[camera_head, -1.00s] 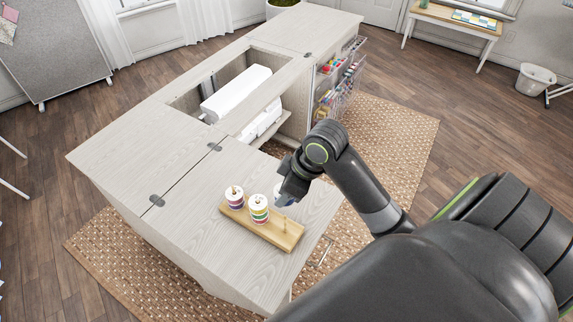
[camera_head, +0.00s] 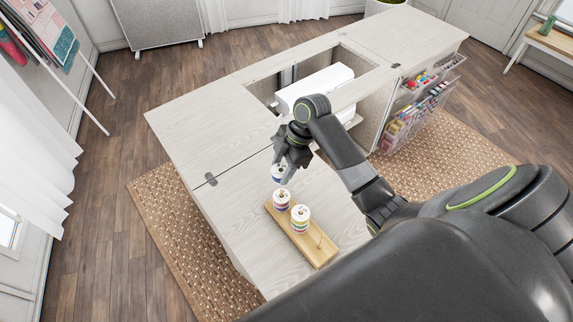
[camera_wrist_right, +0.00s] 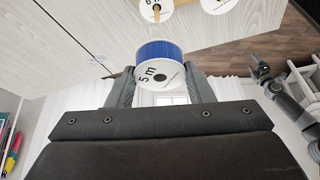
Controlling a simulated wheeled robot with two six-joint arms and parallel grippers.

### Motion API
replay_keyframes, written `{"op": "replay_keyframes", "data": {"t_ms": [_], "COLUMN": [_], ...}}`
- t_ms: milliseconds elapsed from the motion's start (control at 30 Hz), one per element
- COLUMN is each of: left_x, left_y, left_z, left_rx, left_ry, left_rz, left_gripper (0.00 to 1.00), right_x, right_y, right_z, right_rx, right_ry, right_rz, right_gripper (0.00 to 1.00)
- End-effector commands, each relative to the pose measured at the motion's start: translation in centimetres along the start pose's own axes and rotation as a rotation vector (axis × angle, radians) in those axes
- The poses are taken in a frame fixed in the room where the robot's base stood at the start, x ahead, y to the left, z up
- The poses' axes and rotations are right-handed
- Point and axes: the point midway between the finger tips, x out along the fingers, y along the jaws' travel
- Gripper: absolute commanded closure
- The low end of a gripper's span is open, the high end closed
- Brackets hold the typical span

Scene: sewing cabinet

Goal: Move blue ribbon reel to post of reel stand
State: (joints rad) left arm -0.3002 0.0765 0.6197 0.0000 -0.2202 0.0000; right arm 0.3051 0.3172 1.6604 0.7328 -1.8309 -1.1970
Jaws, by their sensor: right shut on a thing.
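The blue ribbon reel (camera_wrist_right: 158,62), white-rimmed and marked "5 m", is between the fingers of my right gripper (camera_wrist_right: 160,92) in the right wrist view. In the head view the right gripper (camera_head: 284,166) holds the reel (camera_head: 278,174) over the cabinet top, just beyond the far left end of the wooden reel stand (camera_head: 313,252). A bare post (camera_head: 321,241) stands at the stand's near right end. A dark arm, probably my left, shows at the right of the wrist view, its gripper (camera_wrist_right: 262,73) too small to read.
Two other reels, one at the stand's far end (camera_head: 281,199) and one in its middle (camera_head: 301,218), are on the stand. The pale cabinet top (camera_head: 235,205) is clear left of the stand. A white sewing machine (camera_head: 318,84) sits in the opening behind.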

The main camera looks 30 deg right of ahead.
Motion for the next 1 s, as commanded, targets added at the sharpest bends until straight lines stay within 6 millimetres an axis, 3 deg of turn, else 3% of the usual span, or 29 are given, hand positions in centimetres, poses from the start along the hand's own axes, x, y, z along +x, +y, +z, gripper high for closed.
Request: {"op": "replay_keyframes", "data": {"t_ms": [267, 533, 633, 1000], "left_x": [1.9, 5.5, 4.8, 5.2], "left_y": [-0.3, 0.0, 0.0, 0.1], "left_z": [0.2, 0.6, 0.5, 0.5], "left_rx": [0.002, 0.002, 0.002, 0.002], "left_ry": [0.0, 0.0, 0.0, 0.001], "left_rz": [-0.005, -0.005, -0.005, -0.004], "left_gripper": [0.27, 0.27, 0.27, 0.27], "right_x": [1.8, 5.1, 4.4, 5.2], "right_y": [0.0, 0.0, 0.0, 0.0], "right_z": [0.7, 2.1, 1.8, 2.1], "right_rx": [-0.005, -0.004, -0.004, -0.003], "right_ry": [0.001, 0.0, 0.0, 0.0], "right_rz": [-0.001, -0.001, 0.0, 0.0], "right_gripper": [0.74, 0.74, 0.74, 0.74]}}
